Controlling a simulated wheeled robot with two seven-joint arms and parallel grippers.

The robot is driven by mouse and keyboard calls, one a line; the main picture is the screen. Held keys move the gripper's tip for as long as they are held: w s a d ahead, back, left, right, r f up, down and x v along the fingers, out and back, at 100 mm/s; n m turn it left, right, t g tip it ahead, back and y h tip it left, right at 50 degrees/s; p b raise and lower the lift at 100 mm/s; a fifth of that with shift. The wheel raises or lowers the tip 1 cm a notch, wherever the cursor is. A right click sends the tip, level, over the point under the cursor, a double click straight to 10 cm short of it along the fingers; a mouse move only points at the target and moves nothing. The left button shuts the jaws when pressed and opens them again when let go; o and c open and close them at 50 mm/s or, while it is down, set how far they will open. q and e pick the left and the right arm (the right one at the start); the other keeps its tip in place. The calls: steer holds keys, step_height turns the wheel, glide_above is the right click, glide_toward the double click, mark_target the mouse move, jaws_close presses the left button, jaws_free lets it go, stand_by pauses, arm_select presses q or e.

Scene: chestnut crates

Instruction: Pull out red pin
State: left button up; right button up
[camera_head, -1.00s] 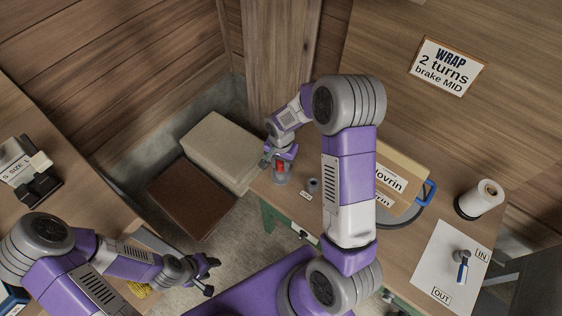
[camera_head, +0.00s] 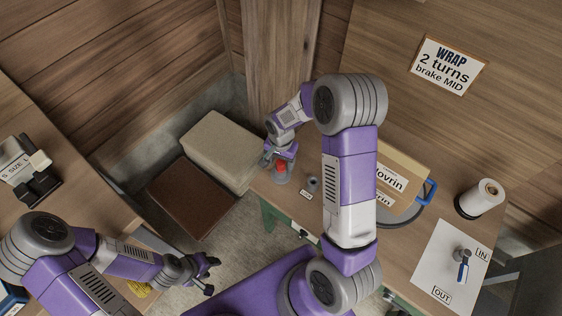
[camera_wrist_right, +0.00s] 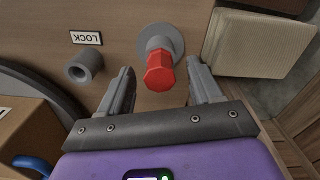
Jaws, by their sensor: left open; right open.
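The red pin (camera_wrist_right: 159,74) has a faceted red head and stands in a round grey base (camera_wrist_right: 160,40) on the wooden table. In the head view the red pin (camera_head: 281,167) is near the table's left end. My right gripper (camera_wrist_right: 165,80) is open, with one finger on each side of the red head and a visible gap to each finger. In the head view my right gripper (camera_head: 279,158) is at the pin and partly covers it. My left gripper (camera_head: 210,276) is open and empty, away from the pin at the lower left.
A grey hollow socket (camera_wrist_right: 84,66) stands beside the pin, with a LOCK label (camera_wrist_right: 86,38) near it. A cardboard box (camera_head: 403,166) and a white roll (camera_head: 481,198) are further right. A beige crate (camera_head: 222,150) and a brown crate (camera_head: 190,197) sit left of the table.

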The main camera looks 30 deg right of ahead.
step_height(320, 180, up, 6)
steer(key=shift+r+p, duration=0.2)
steer(key=shift+p, duration=0.9)
